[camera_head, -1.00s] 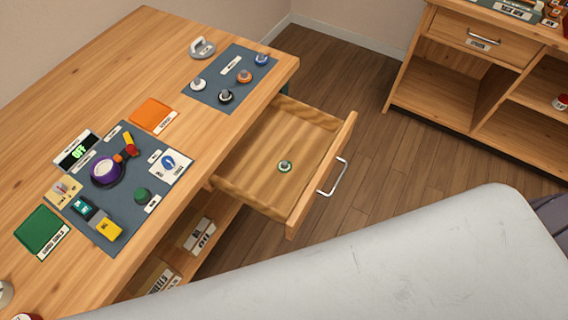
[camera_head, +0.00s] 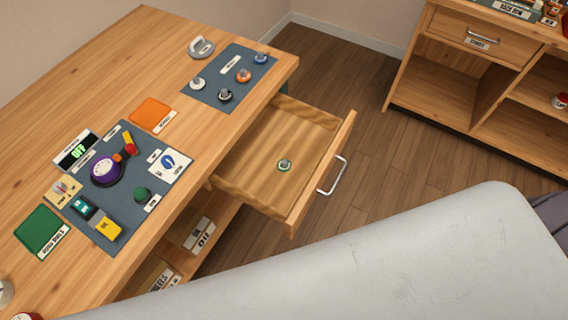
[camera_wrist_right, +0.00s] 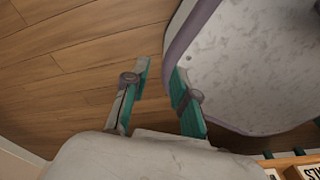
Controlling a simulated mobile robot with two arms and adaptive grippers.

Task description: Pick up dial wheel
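A small round dial wheel with a green rim and a grey knob (camera_head: 284,165) lies in the open wooden drawer (camera_head: 297,214). More small wheels sit on the far blue-grey mat (camera_head: 207,98): white (camera_head: 198,84), black (camera_head: 225,96), orange (camera_head: 244,76) and blue (camera_head: 261,59). No wheel shows there. Neither gripper shows in the head view.
The drawer sticks out from the desk (camera_head: 100,75), its metal handle (camera_head: 332,176) facing right. My large pale body part covers the lower right of the head view. A wooden shelf unit (camera_head: 440,75) stands at the upper right. Clear floor lies between.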

